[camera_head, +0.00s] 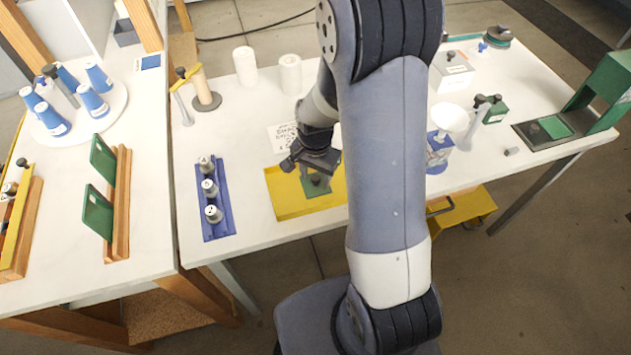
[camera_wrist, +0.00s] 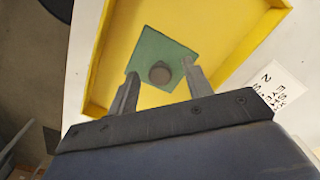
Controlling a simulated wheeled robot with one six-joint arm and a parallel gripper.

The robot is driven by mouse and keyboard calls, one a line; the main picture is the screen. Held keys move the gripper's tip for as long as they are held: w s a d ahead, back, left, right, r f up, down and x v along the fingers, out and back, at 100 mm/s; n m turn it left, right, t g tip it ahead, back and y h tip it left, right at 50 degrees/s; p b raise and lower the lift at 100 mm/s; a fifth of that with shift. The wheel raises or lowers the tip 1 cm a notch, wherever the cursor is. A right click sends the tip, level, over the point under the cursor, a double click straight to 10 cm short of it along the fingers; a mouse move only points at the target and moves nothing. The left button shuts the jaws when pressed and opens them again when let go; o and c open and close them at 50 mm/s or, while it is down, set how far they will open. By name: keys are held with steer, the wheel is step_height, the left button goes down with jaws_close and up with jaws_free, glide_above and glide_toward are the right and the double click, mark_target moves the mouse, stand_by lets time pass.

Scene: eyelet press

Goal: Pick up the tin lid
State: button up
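A green square plate with a dark round knob, which looks like the tin lid (camera_head: 318,190), lies in a shallow yellow tray (camera_head: 288,203). My gripper (camera_head: 314,171) is over the lid, pointing down. In the wrist view the lid (camera_wrist: 155,47) lies turned relative to the tray (camera_wrist: 215,35). My open gripper (camera_wrist: 161,69) has one finger on each side of the knob (camera_wrist: 160,73), with nothing between them gripped. The fingertips overlap the lid in this view; I cannot tell whether they touch it.
A blue rack (camera_head: 217,222) with several metal pieces stands left of the tray. A printed card (camera_head: 283,137) lies behind it. White rolls (camera_head: 245,66) stand farther back. A green press (camera_head: 600,85) is at the right. My arm hides the table's middle.

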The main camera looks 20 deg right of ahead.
steer(key=c, duration=1)
steer(key=shift+r, duration=0.1)
jaws_close()
